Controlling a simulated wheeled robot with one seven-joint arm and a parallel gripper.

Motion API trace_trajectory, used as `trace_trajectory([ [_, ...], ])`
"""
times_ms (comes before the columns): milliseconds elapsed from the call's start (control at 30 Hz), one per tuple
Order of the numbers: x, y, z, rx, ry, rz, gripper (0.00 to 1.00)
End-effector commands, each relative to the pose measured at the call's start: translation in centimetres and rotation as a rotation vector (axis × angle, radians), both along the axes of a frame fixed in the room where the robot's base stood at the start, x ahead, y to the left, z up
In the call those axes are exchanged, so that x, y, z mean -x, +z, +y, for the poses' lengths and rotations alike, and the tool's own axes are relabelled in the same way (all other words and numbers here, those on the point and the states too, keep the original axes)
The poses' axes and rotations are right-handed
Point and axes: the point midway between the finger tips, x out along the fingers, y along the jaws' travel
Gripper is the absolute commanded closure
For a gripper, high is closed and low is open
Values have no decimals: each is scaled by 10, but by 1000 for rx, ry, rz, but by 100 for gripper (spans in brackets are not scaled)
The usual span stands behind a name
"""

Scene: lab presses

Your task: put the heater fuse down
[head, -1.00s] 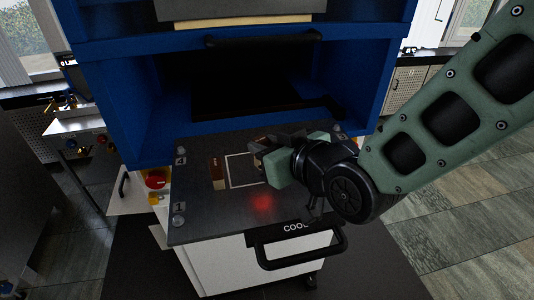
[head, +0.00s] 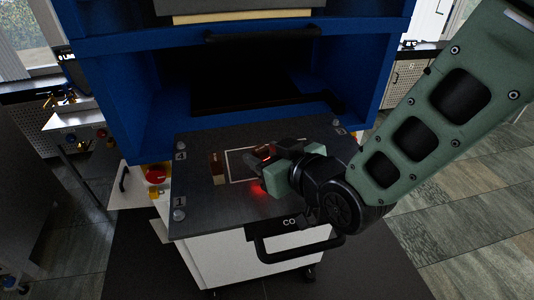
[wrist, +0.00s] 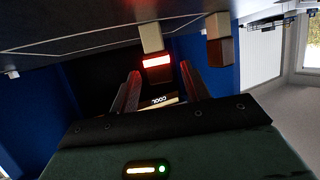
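A small brown-and-beige block (wrist: 152,38), probably the heater fuse, is at the dark plate just ahead of my fingertips in the wrist view. Its near face glows red under light. In the head view its brown side (head: 264,151) shows beside the fingers, partly hidden by them. My gripper (wrist: 160,72) has its two fingers apart, with gaps seen between them and the block. In the head view my gripper (head: 268,168) is low over the plate. A second similar block (head: 217,168) stands to the left; it also shows in the wrist view (wrist: 219,50).
The dark plate (head: 205,205) has a white outlined rectangle and numbered corners. A black handle (head: 300,250) marked with cut-off lettering is at its front. The blue press frame (head: 165,110) rises behind. A red button (head: 156,174) is at the left.

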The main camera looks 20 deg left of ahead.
Motion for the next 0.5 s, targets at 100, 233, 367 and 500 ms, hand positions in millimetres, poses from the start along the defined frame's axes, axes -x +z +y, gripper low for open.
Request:
trace_trajectory([
  [100, 0, 2, 0, 0, 0, 0, 53],
  [233, 4, 5, -6, -2, 0, -1, 53],
  [367, 16, 11, -23, -2, -1, -3, 53],
  [500, 31, 20, -43, -2, 1, -4, 53],
])
